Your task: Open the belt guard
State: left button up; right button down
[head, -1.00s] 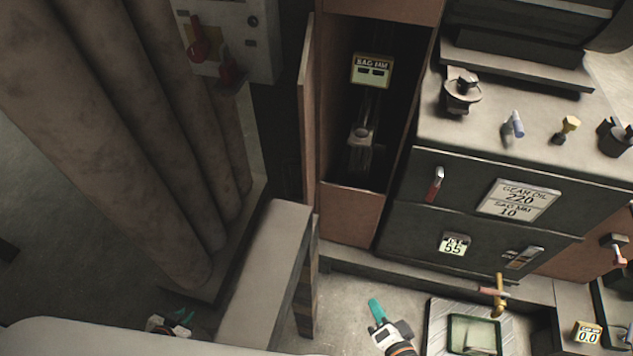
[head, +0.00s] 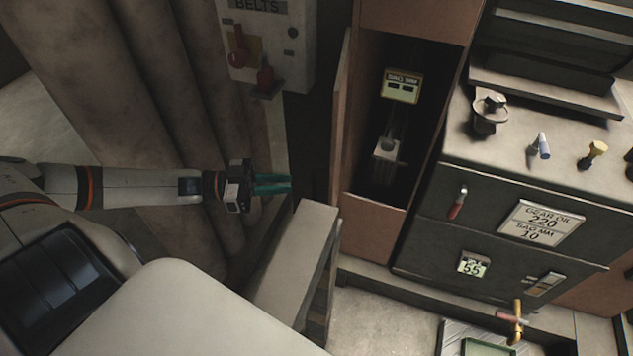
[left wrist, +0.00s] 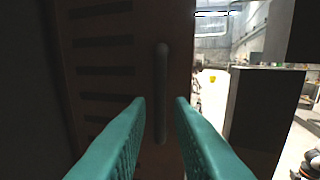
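The belt guard (head: 341,110) is a brown panel standing out from the left edge of the opening in the tall brown housing, seen nearly edge-on in the head view. In the left wrist view its slotted face (left wrist: 105,60) fills the left and middle, with a vertical bar handle (left wrist: 161,75). My left gripper (head: 286,184) is left of the panel, pointing right. In the left wrist view my left gripper (left wrist: 160,102) is open and empty, its teal fingers either side of the handle's line of sight, apparently short of it. My right gripper is out of view.
The open housing shows a sag gauge (head: 402,86) inside. A belts panel (head: 262,50) with red switches stands left of it. A grey bench (head: 290,262) lies below my left gripper. A dark-fronted cabinet (head: 430,235) stands to the right; large upright rolls (head: 165,110) stand behind my left arm.

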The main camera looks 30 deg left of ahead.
aim_at(313, 198)
pick_arm(q)
jog(key=x, duration=0.7)
jog(key=shift+w+d, duration=0.2)
jog(key=shift+d, duration=0.05)
jog(key=shift+c, duration=0.6)
grip_shut()
jog(key=shift+a, duration=0.1)
